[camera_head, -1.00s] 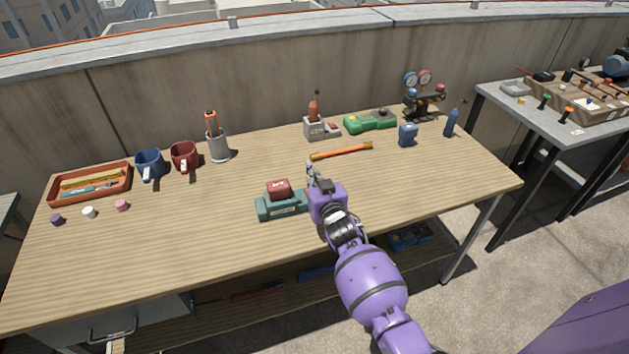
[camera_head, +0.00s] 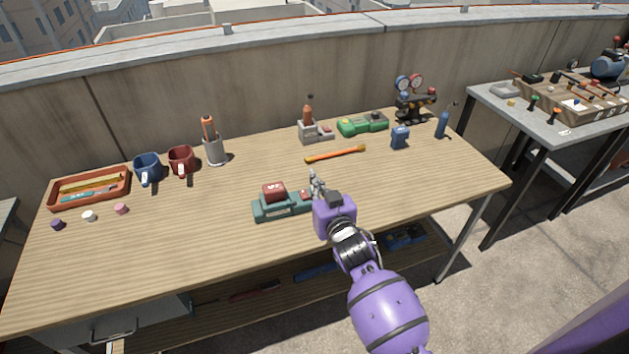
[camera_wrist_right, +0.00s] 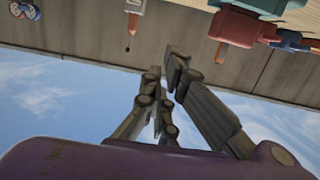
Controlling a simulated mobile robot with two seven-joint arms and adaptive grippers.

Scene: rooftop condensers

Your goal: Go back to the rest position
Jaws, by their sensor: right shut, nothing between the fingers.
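My right gripper (camera_head: 316,182) is in the head view, above the front middle of the wooden workbench (camera_head: 160,240), with its purple arm coming in from the bottom right. It is shut and empty. Its dark fingers also show in the right wrist view (camera_wrist_right: 165,80). In the head view the fingertips are beside the right end of a teal charger (camera_head: 283,206) with a dark red battery (camera_head: 273,191) on it; I cannot tell the height gap between them. My left gripper is not in the head view.
An orange stick-like tool (camera_head: 335,153) lies behind the gripper. A green case (camera_head: 362,123), a blue block (camera_head: 400,138), a blue bottle (camera_head: 442,124) and a gauge set (camera_head: 413,100) stand at the back right. Mugs (camera_head: 181,161) and an orange tray (camera_head: 88,202) are left. The bench's front left is clear.

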